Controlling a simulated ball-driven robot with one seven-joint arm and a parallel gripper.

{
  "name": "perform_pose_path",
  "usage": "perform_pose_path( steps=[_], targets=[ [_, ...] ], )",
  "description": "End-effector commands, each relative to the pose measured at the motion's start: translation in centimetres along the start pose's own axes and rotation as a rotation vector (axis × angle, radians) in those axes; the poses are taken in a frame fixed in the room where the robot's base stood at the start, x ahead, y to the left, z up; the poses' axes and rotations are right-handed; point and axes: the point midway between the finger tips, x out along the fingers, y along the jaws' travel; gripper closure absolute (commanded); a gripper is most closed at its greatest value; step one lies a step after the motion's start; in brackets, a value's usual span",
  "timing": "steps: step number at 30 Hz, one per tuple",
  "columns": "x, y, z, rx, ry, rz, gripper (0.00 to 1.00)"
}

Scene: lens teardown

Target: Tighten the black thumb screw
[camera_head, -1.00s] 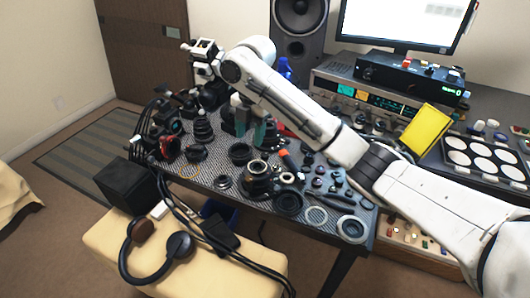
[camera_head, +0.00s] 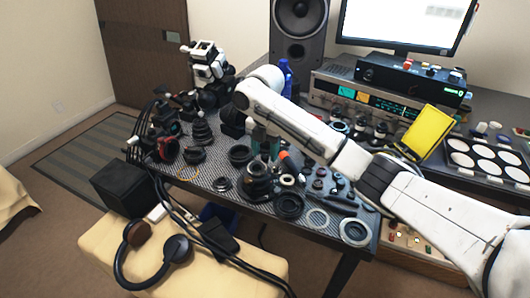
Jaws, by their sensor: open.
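My gripper (camera_head: 265,146) has teal fingers and hangs below the far end of my white arm, over the middle of the table. It is open, with its fingertips just above or behind a dark stacked lens part (camera_head: 258,178); I cannot tell if they touch it. The black thumb screw is too small or too hidden to pick out among the black parts, so its position relative to the fingers cannot be told.
The patterned table (camera_head: 212,178) is crowded with lens rings and small dark parts. A yellow panel (camera_head: 423,133) stands at the right. Black headphones (camera_head: 155,255) lie on a cream bench (camera_head: 100,245) in front. A speaker (camera_head: 298,40) and monitor (camera_head: 405,22) stand behind.

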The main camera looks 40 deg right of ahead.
Motion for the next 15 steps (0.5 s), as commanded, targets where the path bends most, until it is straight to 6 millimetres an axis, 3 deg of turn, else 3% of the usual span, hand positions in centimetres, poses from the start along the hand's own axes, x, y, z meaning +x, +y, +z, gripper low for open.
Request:
perform_pose_path(
  steps=[11, 15],
  targets=[
    [0.66, 0.0, 0.02, 0.001, 0.0, 0.001, 0.5],
    [0.65, 0.01, 0.01, 0.001, 0.0, 0.001, 0.61]
  ],
)
